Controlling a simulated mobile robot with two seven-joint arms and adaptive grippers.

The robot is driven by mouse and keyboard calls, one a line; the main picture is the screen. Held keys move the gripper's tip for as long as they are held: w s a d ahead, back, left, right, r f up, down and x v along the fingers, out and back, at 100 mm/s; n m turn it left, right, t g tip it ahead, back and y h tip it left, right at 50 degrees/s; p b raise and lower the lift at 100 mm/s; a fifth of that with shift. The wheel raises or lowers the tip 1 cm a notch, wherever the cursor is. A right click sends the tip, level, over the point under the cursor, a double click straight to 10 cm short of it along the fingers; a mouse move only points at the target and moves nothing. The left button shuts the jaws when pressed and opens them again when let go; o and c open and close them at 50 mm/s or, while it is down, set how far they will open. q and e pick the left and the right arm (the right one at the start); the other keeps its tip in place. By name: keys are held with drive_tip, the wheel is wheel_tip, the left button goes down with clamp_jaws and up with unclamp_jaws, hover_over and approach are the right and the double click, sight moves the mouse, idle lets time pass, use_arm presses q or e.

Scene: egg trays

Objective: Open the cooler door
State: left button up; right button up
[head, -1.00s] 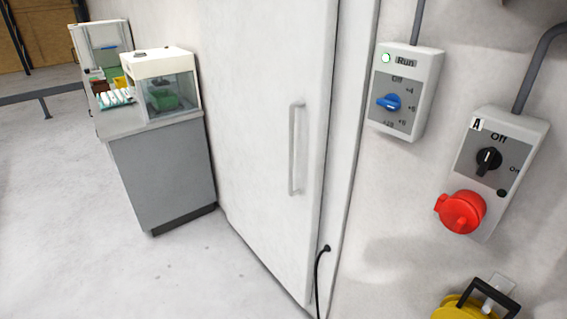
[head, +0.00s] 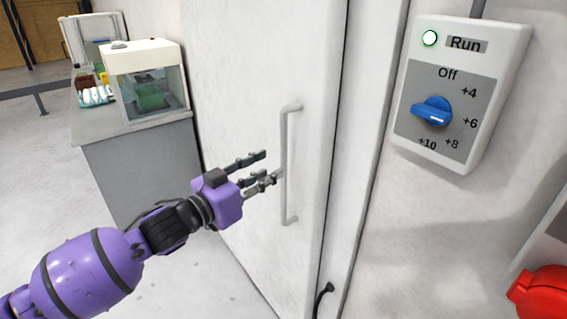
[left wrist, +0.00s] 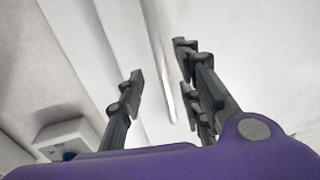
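The cooler door (head: 250,70) is a tall white panel and looks shut. Its vertical grey bar handle (head: 286,195) is near the door's right edge. My left gripper (head: 267,166) is just left of the handle in the head view, fingers pointing at it. The fingers are spread, with nothing between them that I can make out as gripped. In the left wrist view the handle (left wrist: 172,103) runs between the spread fingers (left wrist: 160,85); I cannot tell whether they touch it. My right gripper is not in view.
A control box (head: 460,95) with a blue knob and a lit lamp is on the wall right of the door. A red socket (head: 545,293) is lower right. A grey cabinet (head: 140,160) bearing a glass-fronted box (head: 150,85) stands left.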

use_arm(q)
drive_tip(key=x, duration=0.6)
drive_tip(key=shift+w+d, duration=0.15)
drive_tip(key=shift+w, duration=0.15)
drive_tip(key=shift+c, duration=0.2)
clamp_jaws()
